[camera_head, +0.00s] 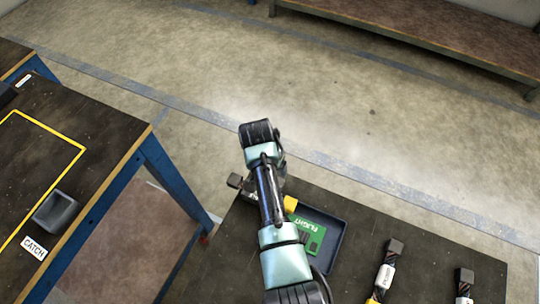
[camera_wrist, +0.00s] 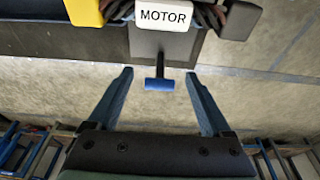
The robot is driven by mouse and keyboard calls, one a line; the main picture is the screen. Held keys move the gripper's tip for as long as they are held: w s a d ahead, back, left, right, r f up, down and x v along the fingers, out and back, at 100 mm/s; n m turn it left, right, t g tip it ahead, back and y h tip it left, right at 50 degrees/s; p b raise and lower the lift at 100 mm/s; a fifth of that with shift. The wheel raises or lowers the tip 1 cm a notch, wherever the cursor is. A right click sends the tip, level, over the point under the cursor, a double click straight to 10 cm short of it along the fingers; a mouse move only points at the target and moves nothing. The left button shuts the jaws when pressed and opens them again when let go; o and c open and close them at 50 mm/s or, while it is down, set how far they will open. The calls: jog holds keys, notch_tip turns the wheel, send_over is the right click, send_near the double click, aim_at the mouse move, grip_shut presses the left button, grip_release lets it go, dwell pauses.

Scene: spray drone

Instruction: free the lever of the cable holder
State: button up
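The cable holder (camera_wrist: 165,45) is a dark grey block with a white MOTOR label, at the top of the wrist view. Its lever (camera_wrist: 158,84) has a blue crossbar on a short dark stem that points toward me. My gripper (camera_wrist: 158,73) is open, with one finger on each side of the lever. No contact between fingers and crossbar shows. A cable runs behind the label, with a yellow end (camera_wrist: 84,12) at left and a dark plug (camera_wrist: 240,20) at right. In the head view my arm hides the gripper and the lever; the dark plug (camera_head: 235,181) shows beside it.
A blue tray (camera_head: 333,255) holds a green FLIGHT card (camera_head: 306,234) right of my arm. Two more cables (camera_head: 387,272) (camera_head: 464,288) lie further right on the dark table. Another table (camera_head: 100,125) with a CATCH label (camera_head: 34,248) stands left.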

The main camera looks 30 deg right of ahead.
jog(key=shift+r, duration=0.15)
jog(key=p+v, duration=0.2)
jog(key=v, duration=1)
jog(key=shift+r, duration=0.35)
jog(key=shift+a, duration=0.1)
